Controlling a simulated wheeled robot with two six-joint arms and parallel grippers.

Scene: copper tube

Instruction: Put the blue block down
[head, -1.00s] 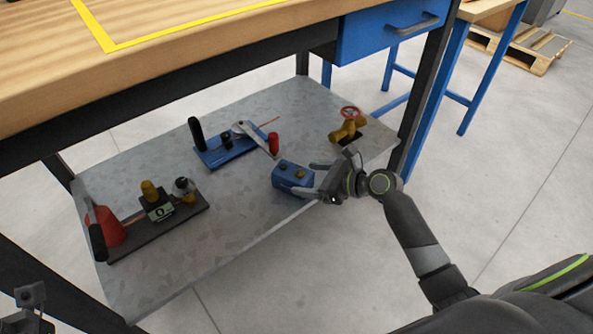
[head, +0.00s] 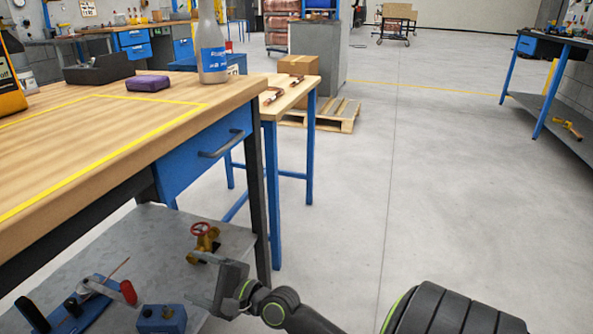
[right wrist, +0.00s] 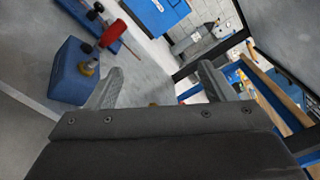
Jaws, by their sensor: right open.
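The blue block (head: 162,319) rests on the grey lower shelf (head: 130,245) of the workbench, partly cut off by the bottom edge of the head view. In the right wrist view the blue block (right wrist: 72,72) sits left of the fingers, with a small yellowish part on its side. My right gripper (head: 203,282) is open and empty, to the right of the block and apart from it. Its two spread fingers (right wrist: 160,76) show in the right wrist view with nothing between them. My left gripper is not in view.
A brass valve with a red handwheel (head: 204,238) stands on the shelf just beyond my right gripper. A blue tool with a red handle (head: 100,290) lies left of the block. The dark bench leg (head: 258,215) rises close behind the gripper. Open floor (head: 440,170) lies to the right.

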